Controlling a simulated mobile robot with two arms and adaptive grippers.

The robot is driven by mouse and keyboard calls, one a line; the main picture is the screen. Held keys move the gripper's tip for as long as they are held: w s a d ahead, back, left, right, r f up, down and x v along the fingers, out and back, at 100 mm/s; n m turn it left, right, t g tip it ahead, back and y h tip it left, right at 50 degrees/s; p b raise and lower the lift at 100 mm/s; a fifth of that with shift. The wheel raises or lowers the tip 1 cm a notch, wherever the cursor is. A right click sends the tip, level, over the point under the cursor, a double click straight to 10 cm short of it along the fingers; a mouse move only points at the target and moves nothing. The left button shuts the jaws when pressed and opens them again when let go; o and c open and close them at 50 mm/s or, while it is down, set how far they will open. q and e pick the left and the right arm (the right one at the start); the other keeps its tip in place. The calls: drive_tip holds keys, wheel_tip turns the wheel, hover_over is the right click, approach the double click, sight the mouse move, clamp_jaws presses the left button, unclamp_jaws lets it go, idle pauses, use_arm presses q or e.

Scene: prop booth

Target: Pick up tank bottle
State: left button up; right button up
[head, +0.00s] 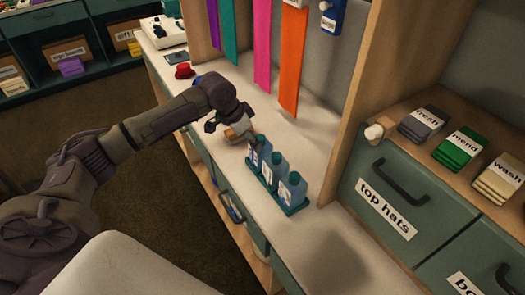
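Several teal bottles with white labels stand upright in a row in a teal rack (290,211) on the counter. They are a far bottle (261,148), a middle bottle (274,169) and a near bottle (292,190). The labels are too small to read, so I cannot tell which is the tank bottle. My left gripper (246,134) is just beyond and left of the far bottle, close to its top. Its fingers are small and partly hidden, with a tan shape (238,131) beside them. My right gripper is out of view.
The white counter (325,238) is clear in front of the rack. Coloured ribbons, such as an orange one (291,60), hang behind. A wooden post (365,80) and a "top hats" drawer (395,195) stand right. A red hat (184,71) lies further back.

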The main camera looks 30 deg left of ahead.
use_arm(q)
drive_tip(key=x, duration=0.2)
drive_tip(key=p+x, duration=0.1)
drive_tip(key=x, duration=0.1)
drive_tip(key=shift+w+d+f, duration=0.1)
drive_tip(key=shift+w+d, duration=0.05)
drive_tip(key=shift+w, duration=0.3)
drive_tip(key=x, duration=0.2)
drive_tip(key=shift+w+f, duration=0.2)
drive_tip(key=shift+w, duration=0.05)
drive_tip(key=shift+w+d+f, duration=0.1)
drive_tip(key=shift+w+f, duration=0.1)
drive_tip(key=shift+f, duration=0.3)
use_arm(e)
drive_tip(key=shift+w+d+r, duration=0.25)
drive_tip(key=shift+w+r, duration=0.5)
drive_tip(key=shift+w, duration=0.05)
use_arm(q)
drive_tip(key=shift+c, duration=1.1)
drive_tip(key=shift+r, duration=0.15)
drive_tip(key=c, duration=0.9)
